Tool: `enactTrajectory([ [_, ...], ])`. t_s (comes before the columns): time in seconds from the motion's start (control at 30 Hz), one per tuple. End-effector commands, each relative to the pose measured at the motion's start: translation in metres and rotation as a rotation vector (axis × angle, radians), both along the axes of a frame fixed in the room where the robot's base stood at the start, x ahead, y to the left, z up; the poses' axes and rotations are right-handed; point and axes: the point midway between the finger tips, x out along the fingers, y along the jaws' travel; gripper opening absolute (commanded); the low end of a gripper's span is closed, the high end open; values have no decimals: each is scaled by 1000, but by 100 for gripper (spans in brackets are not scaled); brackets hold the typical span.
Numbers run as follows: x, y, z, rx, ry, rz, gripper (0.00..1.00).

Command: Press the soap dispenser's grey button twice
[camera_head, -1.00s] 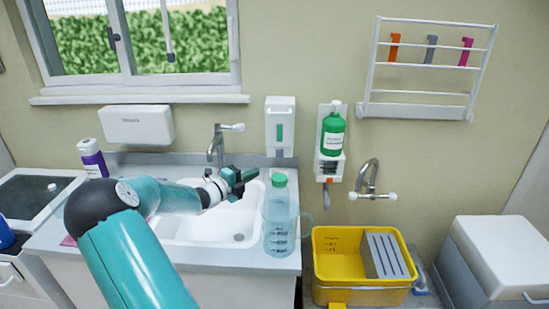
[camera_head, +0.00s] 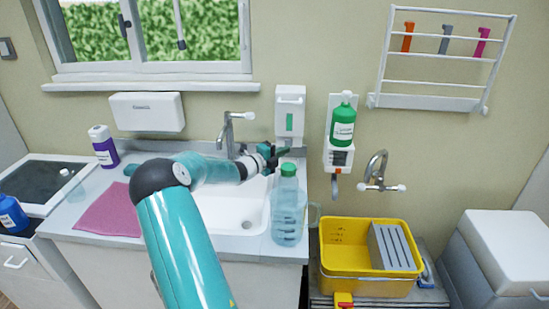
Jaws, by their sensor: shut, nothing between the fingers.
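The soap dispenser (camera_head: 290,104) is a white wall box with a green window, mounted behind the sink. A grey part, which looks like its button (camera_head: 291,142), shows at its lower end. My gripper (camera_head: 283,151) is shut and empty. In the picture its fingertips lie just below the dispenser's lower end, overlapping the area under the grey part. I cannot tell whether they touch it or are still in front of it.
A clear bottle with a green cap (camera_head: 288,208) stands on the counter close below my gripper. The tap (camera_head: 230,133) is just left. A green bottle (camera_head: 342,126) hangs in a wall holder to the right. A yellow tub (camera_head: 342,257) stands lower right.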

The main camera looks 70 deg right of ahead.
Motion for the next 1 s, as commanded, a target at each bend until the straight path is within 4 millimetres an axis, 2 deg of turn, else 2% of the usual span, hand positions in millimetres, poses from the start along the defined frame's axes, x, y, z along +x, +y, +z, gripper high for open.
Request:
enactTrajectory([
  [0.1, 3, -15, 0, -1, -2, -1, 0],
  [0.23, 5, -23, 0, -1, -1, -1, 0],
  [0.73, 7, -26, 0, 0, 0, 0, 0],
  [1.0, 9, -34, 1, -1, -1, 2, 0],
])
